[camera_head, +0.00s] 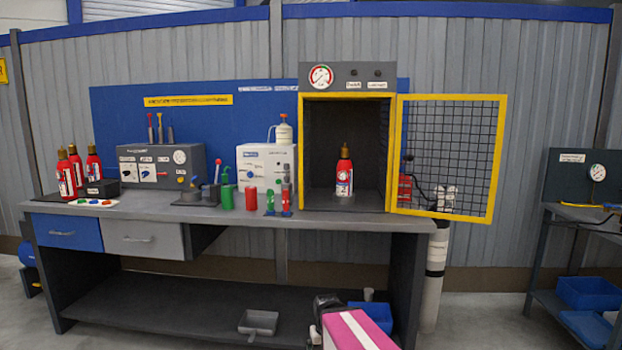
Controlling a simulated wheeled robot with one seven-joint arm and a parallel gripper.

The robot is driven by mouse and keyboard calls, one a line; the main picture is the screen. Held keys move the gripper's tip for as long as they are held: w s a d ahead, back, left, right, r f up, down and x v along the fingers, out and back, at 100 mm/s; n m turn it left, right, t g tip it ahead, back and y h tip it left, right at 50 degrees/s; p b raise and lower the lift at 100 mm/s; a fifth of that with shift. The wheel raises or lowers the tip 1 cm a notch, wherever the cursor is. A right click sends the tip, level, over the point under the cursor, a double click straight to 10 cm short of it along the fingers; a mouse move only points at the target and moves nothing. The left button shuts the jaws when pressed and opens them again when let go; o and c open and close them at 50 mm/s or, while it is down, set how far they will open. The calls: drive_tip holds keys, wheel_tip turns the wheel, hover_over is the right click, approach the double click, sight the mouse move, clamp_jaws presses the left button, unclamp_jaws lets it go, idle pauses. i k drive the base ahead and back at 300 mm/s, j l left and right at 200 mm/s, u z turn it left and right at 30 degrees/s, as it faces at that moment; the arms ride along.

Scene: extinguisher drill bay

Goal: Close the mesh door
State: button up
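The mesh door (499,150) has a yellow frame and a dark wire grid. It stands wide open, swung out to the right of the test cabinet (348,79) and hinged along the cabinet's right side. The cabinet's yellow-edged opening is uncovered. Inside it a small red extinguisher (344,175) with a brass-coloured top stands upright on the cabinet floor. The door's free edge is at the far right, past the end of the bench. No gripper fingers can be made out in this view.
The cabinet stands at the right end of a grey workbench (225,213). Red and green cylinders (251,198) and other small items stand left of it. A grey cylinder (435,275) stands on the floor below the door. A side bench (568,210) is further right.

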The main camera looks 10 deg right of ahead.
sight(503, 98)
drive_tip(key=l+u, duration=0.2)
drive_tip(key=l, duration=1.25)
drive_tip(key=k, duration=0.05)
